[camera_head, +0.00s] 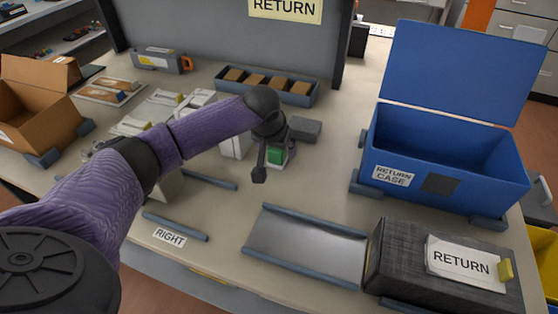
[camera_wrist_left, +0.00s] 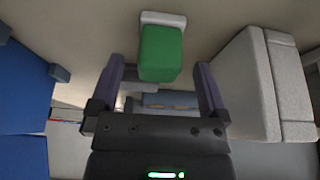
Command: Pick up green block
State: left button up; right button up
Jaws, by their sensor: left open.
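The green block (camera_wrist_left: 161,53) shows in the left wrist view, on a white base (camera_wrist_left: 163,18), near the tips of my left gripper's two fingers. In the head view the green block (camera_head: 275,155) is partly hidden by my left gripper (camera_head: 270,168), which is over it on the table's middle. My left gripper is open, and the left wrist view shows the block between or just beyond its fingertips (camera_wrist_left: 160,72). I cannot tell whether the fingers touch it. My right gripper does not show.
A white box (camera_wrist_left: 243,85) stands close beside the gripper. A blue open case (camera_head: 440,190), a dark RETURN box (camera_head: 400,262) and a metal tray (camera_head: 305,245) stand to the right. A partitioned bin (camera_head: 310,99) is behind.

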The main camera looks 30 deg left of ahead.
pick_arm(q)
jog(key=shift+b+x, duration=0.3)
jog(key=shift+x, duration=0.9)
jog(key=shift+s+r, duration=0.1)
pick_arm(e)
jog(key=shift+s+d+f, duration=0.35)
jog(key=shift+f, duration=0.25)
pick_arm(q)
grip_shut()
notch_tip(320, 180, up, 10)
jog(key=p, duration=0.4)
jog(key=shift+p, duration=0.3)
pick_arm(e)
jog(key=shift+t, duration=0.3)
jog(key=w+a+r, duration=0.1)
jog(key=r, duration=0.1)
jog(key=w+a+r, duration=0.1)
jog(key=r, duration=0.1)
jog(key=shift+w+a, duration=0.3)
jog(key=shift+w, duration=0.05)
